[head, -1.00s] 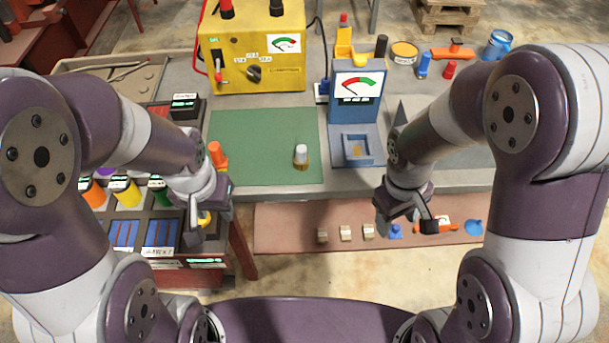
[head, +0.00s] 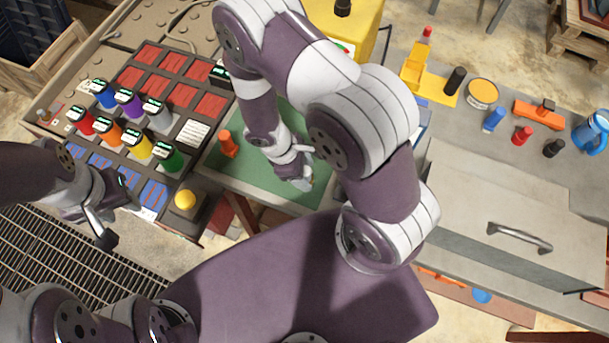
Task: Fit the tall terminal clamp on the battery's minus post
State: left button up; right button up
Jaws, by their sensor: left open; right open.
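I cannot make out the tall terminal clamp or the battery with its minus post in the head view. My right gripper (head: 301,178) is open, low over the front of the green mat (head: 225,172). My forearm and wrist cover much of that mat, so any contact there is hidden. My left gripper (head: 103,222) is open and empty at the left, in front of the tray of coloured bottles.
An orange piece (head: 228,146) stands on the mat. Several coloured bottles (head: 138,145) and a yellow dome (head: 185,199) are at left. A closed grey lid with a handle (head: 520,238) is at right. Small red (head: 522,136) and blue (head: 493,119) cylinders stand behind it.

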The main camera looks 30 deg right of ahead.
jog(key=shift+s+f, duration=0.1)
jog(key=shift+f, duration=0.45)
jog(key=shift+w+d+f, duration=0.2)
jog(key=shift+d+f, duration=0.1)
jog(key=shift+d, duration=0.3)
jog(key=shift+c, duration=0.5)
jog(key=c, duration=0.5)
jog(key=shift+s+a+r, duration=0.15)
jog(key=shift+a, duration=0.15)
jog(key=c, duration=0.4)
jog(key=shift+d, duration=0.1)
